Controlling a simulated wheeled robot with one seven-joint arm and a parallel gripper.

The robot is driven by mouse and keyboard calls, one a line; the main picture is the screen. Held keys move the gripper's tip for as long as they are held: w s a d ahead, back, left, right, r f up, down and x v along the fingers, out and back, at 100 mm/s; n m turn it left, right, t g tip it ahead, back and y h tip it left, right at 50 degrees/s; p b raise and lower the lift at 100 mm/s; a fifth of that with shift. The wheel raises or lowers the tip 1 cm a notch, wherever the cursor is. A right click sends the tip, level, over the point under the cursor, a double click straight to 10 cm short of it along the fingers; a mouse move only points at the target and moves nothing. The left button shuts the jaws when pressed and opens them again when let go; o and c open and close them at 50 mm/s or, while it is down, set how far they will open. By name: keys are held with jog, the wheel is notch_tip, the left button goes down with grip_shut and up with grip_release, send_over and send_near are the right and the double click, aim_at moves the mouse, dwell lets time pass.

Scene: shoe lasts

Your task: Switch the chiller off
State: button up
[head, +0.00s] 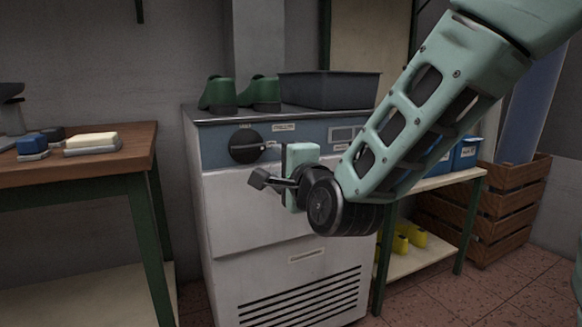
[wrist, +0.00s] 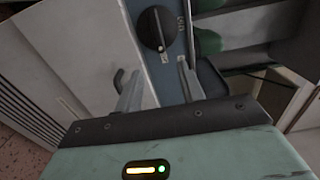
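The chiller (head: 250,215) is a white cabinet with a blue-grey control panel (head: 215,150). A round black knob (head: 244,146) with a raised grip bar sits at the left of the panel, its bar roughly level. The knob also shows in the wrist view (wrist: 153,30), beyond my fingertips. My gripper (head: 272,180) is in front of the chiller, below and right of the knob, and apart from it. In the wrist view my gripper (wrist: 158,84) has its two fingers spread with nothing between them.
Green shoe lasts (head: 218,95) and a dark tray (head: 330,90) stand on the chiller. A wooden-topped bench (head: 90,168) holding a brush and blue blocks is at left. A shelf (head: 450,180) with blue bins and a wooden crate (head: 510,210) are at right.

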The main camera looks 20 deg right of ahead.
jog(key=s+b, duration=0.4)
jog(key=b, duration=0.1)
jog(key=shift+s+f, duration=0.15)
jog(key=shift+s, duration=0.1)
dwell(0.4)
